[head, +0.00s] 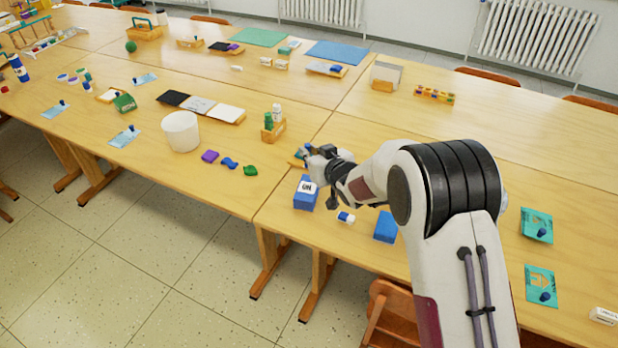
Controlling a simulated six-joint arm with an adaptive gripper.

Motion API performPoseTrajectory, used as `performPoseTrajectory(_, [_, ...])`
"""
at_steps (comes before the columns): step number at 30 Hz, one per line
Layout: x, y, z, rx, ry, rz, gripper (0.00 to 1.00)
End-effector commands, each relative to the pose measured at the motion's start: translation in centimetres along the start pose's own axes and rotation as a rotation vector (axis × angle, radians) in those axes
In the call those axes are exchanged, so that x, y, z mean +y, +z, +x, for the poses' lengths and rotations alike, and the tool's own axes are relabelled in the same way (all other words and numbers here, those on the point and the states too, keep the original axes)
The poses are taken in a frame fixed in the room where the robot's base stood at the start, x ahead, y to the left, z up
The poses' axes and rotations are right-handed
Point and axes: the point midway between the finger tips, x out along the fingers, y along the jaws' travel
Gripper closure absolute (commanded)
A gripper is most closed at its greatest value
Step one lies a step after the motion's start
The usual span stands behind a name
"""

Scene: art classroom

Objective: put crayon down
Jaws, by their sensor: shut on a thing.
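My gripper (312,154) is above the table (345,140) near the middle of the head view, just behind the blue box marked "ON" (305,194). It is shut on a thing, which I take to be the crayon. The crayon itself cannot be made out, since the fingers and wrist hide it. A small orange and dark item (297,161) shows at the left of the fingers, partly covered. I cannot tell whether the gripper touches it.
A wooden holder with bottles (272,131) stands left of my gripper. A white bucket (182,132) stands farther left. Bare tabletop lies behind the gripper.

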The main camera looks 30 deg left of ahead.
Motion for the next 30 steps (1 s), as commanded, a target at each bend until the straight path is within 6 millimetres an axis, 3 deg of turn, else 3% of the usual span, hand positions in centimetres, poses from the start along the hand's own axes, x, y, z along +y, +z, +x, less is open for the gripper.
performPoseTrajectory(9, [0.0,3.7,1.5,-0.002,0.0,0.001,1.0])
performPoseTrajectory(23, [0.0,4.2,1.8,-0.001,0.0,0.0,1.0])
performPoseTrajectory(30, [0.0,5.8,2.4,-0.002,0.0,0.002,1.0])
